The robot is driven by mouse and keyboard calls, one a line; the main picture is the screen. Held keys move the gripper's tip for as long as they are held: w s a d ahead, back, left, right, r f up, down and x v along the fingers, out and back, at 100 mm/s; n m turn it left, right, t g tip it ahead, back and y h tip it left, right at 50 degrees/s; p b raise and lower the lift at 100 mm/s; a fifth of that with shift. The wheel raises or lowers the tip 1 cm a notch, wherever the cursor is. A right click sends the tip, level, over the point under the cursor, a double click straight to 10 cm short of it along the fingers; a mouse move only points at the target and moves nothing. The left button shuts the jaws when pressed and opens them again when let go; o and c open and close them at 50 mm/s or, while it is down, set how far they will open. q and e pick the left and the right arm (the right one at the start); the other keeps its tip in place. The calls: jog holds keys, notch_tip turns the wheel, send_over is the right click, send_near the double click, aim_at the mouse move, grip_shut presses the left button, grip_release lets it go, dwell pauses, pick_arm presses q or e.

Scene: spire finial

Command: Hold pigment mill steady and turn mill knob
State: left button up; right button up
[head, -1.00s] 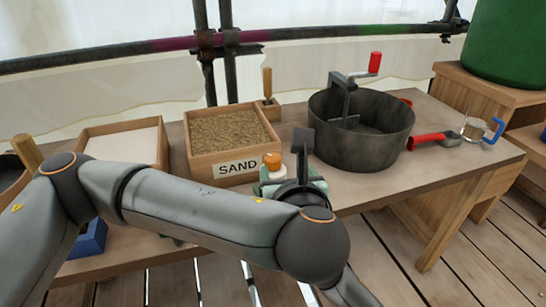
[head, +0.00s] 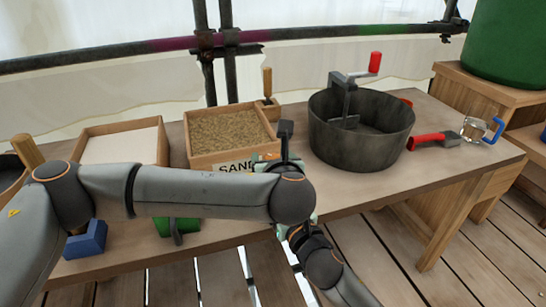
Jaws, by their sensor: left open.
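My left arm crosses the front of the table from the left, and its dark gripper (head: 286,132) stands upright, open, in front of the sand box. The pigment mill, pale green with an orange knob one second ago, is now mostly hidden behind this arm. A pale green bit (head: 264,157) shows beside the gripper; I cannot tell whether it is the mill. The knob is hidden, and I cannot tell whether the gripper touches it. Another arm part of mine shows at the bottom centre, but no right gripper can be made out clearly.
The sand box (head: 190,154) is partly covered by my arm. A dark mixing pot (head: 355,150) with a red-handled crank stands to the right, near a red-handled tool (head: 428,140) and a blue-handled clear cup (head: 494,130). Green (head: 175,228) and blue (head: 88,240) objects lie at the front left.

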pick_arm(q)
grip_shut()
dwell(0.7)
